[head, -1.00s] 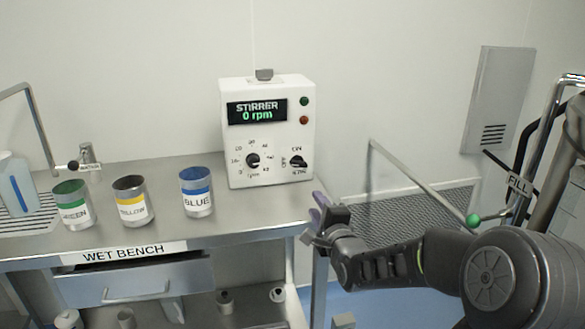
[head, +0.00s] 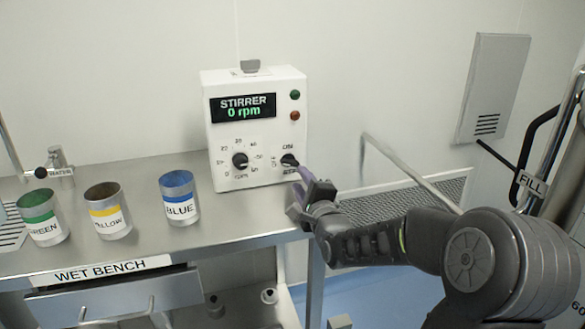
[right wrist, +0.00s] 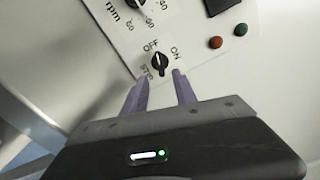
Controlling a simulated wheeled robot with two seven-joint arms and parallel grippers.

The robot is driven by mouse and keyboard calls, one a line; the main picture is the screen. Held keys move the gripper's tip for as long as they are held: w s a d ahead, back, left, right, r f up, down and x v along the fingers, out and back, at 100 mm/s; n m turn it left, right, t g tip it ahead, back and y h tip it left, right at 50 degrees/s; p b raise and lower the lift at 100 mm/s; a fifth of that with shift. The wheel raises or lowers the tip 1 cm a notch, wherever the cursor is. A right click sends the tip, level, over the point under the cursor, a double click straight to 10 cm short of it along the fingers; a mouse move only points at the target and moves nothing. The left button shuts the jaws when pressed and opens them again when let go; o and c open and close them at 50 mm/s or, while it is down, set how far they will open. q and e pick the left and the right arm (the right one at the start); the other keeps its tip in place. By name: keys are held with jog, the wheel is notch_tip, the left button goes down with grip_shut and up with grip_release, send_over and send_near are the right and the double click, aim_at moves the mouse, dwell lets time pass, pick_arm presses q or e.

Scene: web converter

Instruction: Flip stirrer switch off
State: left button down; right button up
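The white stirrer box (head: 258,130) stands at the back right of the bench, and its display (head: 243,106) reads "STIRRER 0 rpm". The black stirrer switch (head: 289,160) is at the lower right of its front, beside the speed knob (head: 240,160). In the right wrist view the switch (right wrist: 160,63) has OFF and ON labels around it; I cannot tell which its pointer marks. My right gripper (head: 303,182) is open, its purple fingers pointing at the switch. In the right wrist view the fingertips (right wrist: 161,77) lie apart, just short of the switch. My left gripper is out of view.
Green (head: 43,217), yellow (head: 108,211) and blue (head: 179,197) labelled cups stand on the wet bench (head: 225,217), left of the stirrer. Red and green lamps (head: 294,105) sit above the switch. A metal rail (head: 410,172) and the FILL lever (head: 531,184) are to the right.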

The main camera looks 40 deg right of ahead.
aim_at(291, 165)
jog(key=p+x, duration=0.1)
jog(key=x, duration=0.6)
jog(key=shift+w+d, duration=0.1)
jog(key=shift+w, duration=0.1)
jog(key=shift+c, duration=0.4)
grip_shut()
